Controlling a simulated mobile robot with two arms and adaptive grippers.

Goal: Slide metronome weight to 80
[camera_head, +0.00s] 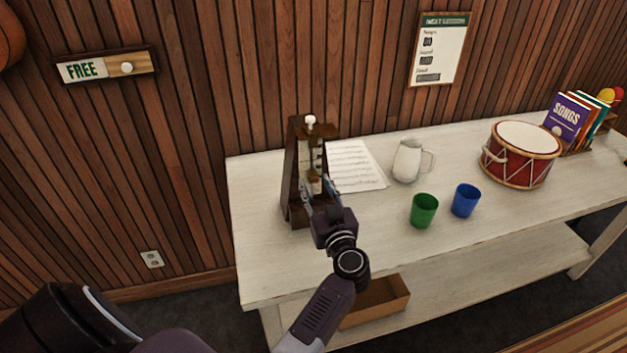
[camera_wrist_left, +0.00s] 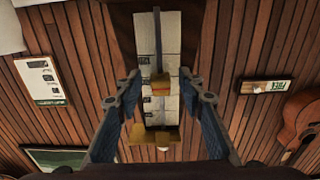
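The metronome (camera_head: 292,175), a dark wooden case with a pale scale plate and a white knob on top, stands upright at the left end of the white table. My left gripper (camera_head: 321,190) is in front of its open face. In the left wrist view, which is upside down, the brass-coloured weight (camera_wrist_left: 159,88) sits on a thin rod over the scale plate (camera_wrist_left: 172,35). The left fingers (camera_wrist_left: 160,90) are spread on either side of the weight, with gaps visible. The scale numbers are too small to read. My right gripper is out of view.
Sheet music (camera_head: 355,168) lies right of the metronome. A white pitcher (camera_head: 407,160), green cup (camera_head: 424,210), blue cup (camera_head: 465,200) and red drum (camera_head: 520,156) stand further right. The white table (camera_head: 300,268) is clear along its front. A wooden wall is behind.

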